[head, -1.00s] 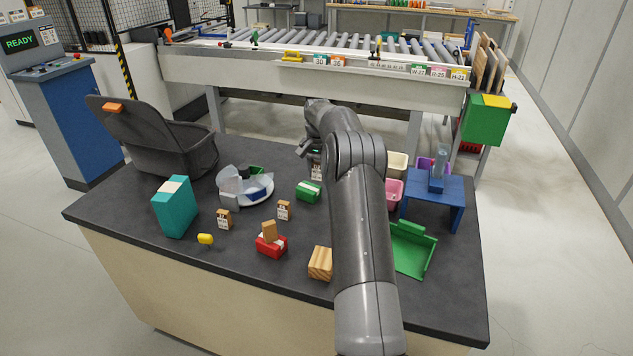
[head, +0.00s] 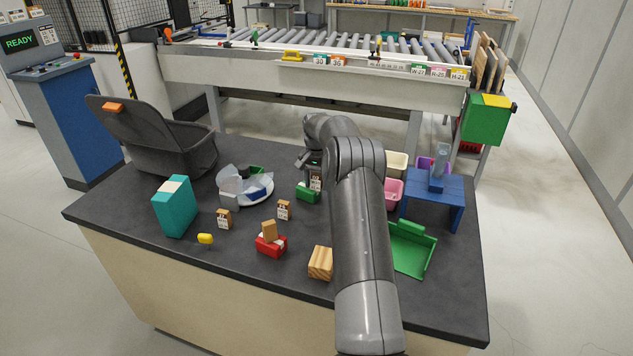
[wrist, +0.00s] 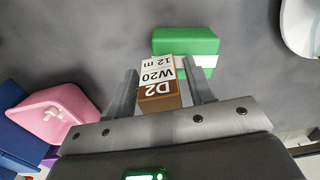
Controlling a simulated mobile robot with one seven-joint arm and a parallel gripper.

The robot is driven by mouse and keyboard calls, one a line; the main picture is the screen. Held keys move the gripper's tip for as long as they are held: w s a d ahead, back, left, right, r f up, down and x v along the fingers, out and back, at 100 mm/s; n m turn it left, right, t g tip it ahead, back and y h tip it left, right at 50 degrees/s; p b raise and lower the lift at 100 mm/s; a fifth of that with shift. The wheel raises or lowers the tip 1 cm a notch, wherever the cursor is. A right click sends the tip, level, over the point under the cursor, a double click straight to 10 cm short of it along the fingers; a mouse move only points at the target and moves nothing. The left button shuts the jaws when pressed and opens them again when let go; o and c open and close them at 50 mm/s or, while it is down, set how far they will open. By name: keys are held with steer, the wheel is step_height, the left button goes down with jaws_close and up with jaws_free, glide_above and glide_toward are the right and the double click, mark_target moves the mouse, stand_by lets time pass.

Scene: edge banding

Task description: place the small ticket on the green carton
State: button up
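The small ticket (wrist: 160,85) is a brown block with a white label reading "D2 W20 12 m". In the head view, my gripper (head: 314,176) holds the ticket (head: 316,184) at the right end of the green carton (head: 304,194). The green carton has a white band and lies on the dark table. In the wrist view, the green carton (wrist: 184,42) lies just beyond the ticket. I cannot tell whether ticket and carton touch.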

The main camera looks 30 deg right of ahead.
mark_target(316, 174)
steer(key=shift+o, duration=0.3)
step_height(316, 174, up, 12)
steer(key=shift+r, duration=0.1)
steer(key=s+a+r+n+t, duration=0.2)
steer(key=s+a+r+n, duration=0.2)
steer(key=s+a+r, duration=1.3)
steer(key=s+a+n+t, duration=0.1)
steer(key=s+a, duration=0.2)
steer(key=s, duration=0.5)
steer(key=s+a+n+t, duration=0.1)
steer(key=s+a+n, duration=0.15)
steer(key=s, duration=0.45)
steer(key=s+a+f, duration=0.2)
steer(key=s+f, duration=0.1)
steer(key=s, duration=0.4)
steer(key=s+a+f+n+t, duration=0.1)
steer(key=s+a+f, duration=0.1)
steer(key=s+f, duration=0.2)
steer(key=s, duration=0.3)
steer(key=shift+s+t, duration=0.15)
steer(key=shift+t, duration=0.15)
steer(key=shift+o, duration=0.5)
steer(key=shift+r+n, duration=0.1)
steer(key=shift+n, duration=0.15)
